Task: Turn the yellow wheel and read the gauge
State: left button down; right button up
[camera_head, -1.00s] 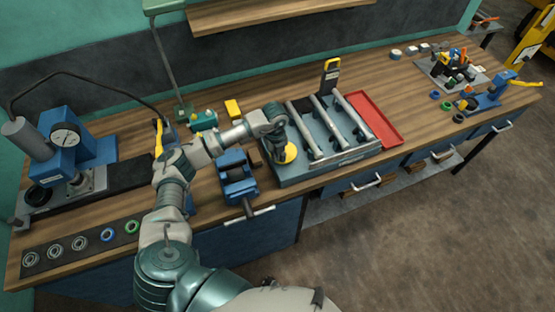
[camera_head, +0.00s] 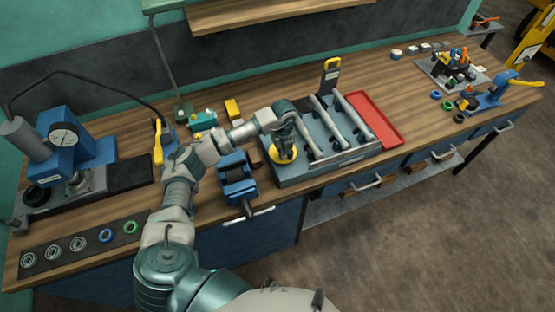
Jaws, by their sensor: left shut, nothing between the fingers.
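The yellow wheel (camera_head: 274,156) is a small round disc at the front left corner of the grey test bench with silver bars (camera_head: 330,165). My left gripper (camera_head: 287,153) points down over the wheel, is shut with nothing between its fingers, and hides much of it. I cannot tell whether it touches the wheel. A round white dial gauge (camera_head: 64,138) sits on the blue press at the left; its reading is too small to make out. A dark upright device with a yellow rim (camera_head: 332,67) stands behind the bars. My right gripper is not in view.
A blue vise (camera_head: 237,178) stands just left of the wheel, below my forearm. A red tray (camera_head: 375,118) lies right of the bars. Rings (camera_head: 80,243) line the front left mat.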

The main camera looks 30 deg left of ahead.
pick_arm(q)
jog(key=shift+w+d, duration=0.15)
jog(key=shift+w+d, duration=0.3)
jog(key=shift+w, duration=0.05)
notch_tip(320, 180, up, 3)
jog(key=shift+s+d+f+p, duration=0.1)
jog(key=shift+f+p, duration=0.05)
jog(key=shift+p, duration=0.75)
notch_tip(320, 180, up, 2)
jog(key=shift+s+r+p, duration=0.1)
jog(key=shift+p, duration=0.7)
jog(key=shift+a+r+p, duration=0.25)
jog(key=shift+r+p, duration=0.3)
jog(key=shift+r, duration=0.2)
jog(key=shift+s+a+r, duration=0.15)
jog(key=shift+a+r, duration=0.1)
jog(key=shift+r, duration=0.1)
jog(key=shift+d, duration=0.25)
